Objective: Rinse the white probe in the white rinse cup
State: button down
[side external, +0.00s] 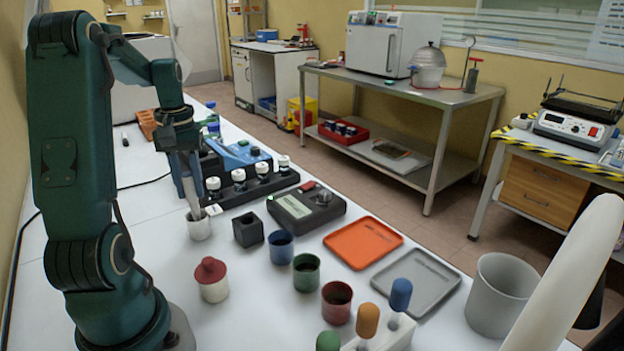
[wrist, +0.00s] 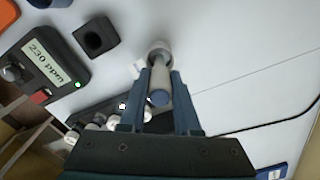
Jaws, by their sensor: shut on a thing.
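My gripper (side external: 183,190) points down over the white rinse cup (side external: 199,228) near the back left of the table. It is shut on the white probe (wrist: 158,80), which has a blue-grey end facing the wrist camera. In the wrist view the probe stands between the fingers (wrist: 161,105) and its far end reaches the mouth of the rinse cup (wrist: 160,46). In the side view the probe's lower part goes down into the cup. How deep the tip sits is hidden by the cup wall.
A black meter (side external: 306,207) reads 230 ppm in the wrist view (wrist: 45,62). A black square holder (side external: 248,229), a rack of white-capped bottles (side external: 239,178), and blue, green and red cups (side external: 281,247) stand nearby. An orange tray (side external: 362,242) and a grey tray (side external: 416,281) lie right.

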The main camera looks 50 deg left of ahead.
jog(key=shift+r, duration=3.1)
